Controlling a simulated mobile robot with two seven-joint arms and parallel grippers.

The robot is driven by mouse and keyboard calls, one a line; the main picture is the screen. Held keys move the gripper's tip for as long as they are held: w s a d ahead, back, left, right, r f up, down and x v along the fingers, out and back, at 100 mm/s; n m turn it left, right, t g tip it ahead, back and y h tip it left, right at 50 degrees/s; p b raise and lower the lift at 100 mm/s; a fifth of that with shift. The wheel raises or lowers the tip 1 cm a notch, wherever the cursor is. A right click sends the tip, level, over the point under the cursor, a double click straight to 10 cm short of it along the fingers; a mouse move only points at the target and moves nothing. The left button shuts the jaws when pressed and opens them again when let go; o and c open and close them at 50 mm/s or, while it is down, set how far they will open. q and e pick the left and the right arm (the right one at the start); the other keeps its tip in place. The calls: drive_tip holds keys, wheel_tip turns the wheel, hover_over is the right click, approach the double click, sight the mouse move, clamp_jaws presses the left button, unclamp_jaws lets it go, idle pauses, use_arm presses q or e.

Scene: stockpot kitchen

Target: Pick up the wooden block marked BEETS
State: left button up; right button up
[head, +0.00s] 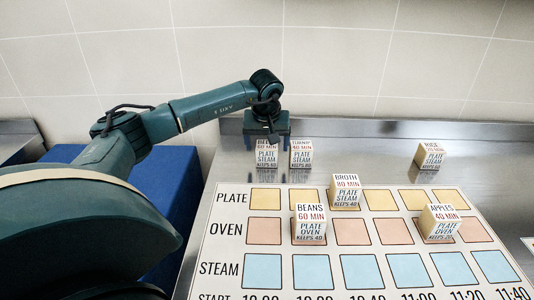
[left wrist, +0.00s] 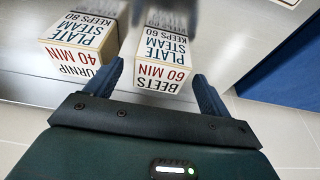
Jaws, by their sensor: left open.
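My right gripper is not in view.
A turnip block (head: 301,155) stands close on the right of BEETS. Blocks for broth (head: 345,192), beans (head: 310,224) and apples (head: 440,223) stand on the chart (head: 230,225). A rice block (head: 430,156) is at the right. The wall is behind.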

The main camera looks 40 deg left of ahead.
sight(267, 145)
use_arm(q)
drive_tip(key=x, duration=0.3)
drive_tip(key=shift+w+a+f, duration=0.1)
drive_tip(key=shift+w+f, duration=0.05)
drive_tip(key=shift+f, duration=0.05)
drive_tip(key=shift+r, duration=0.1)
drive_tip(key=c, duration=1.1)
drive_tip(key=shift+c, duration=0.2)
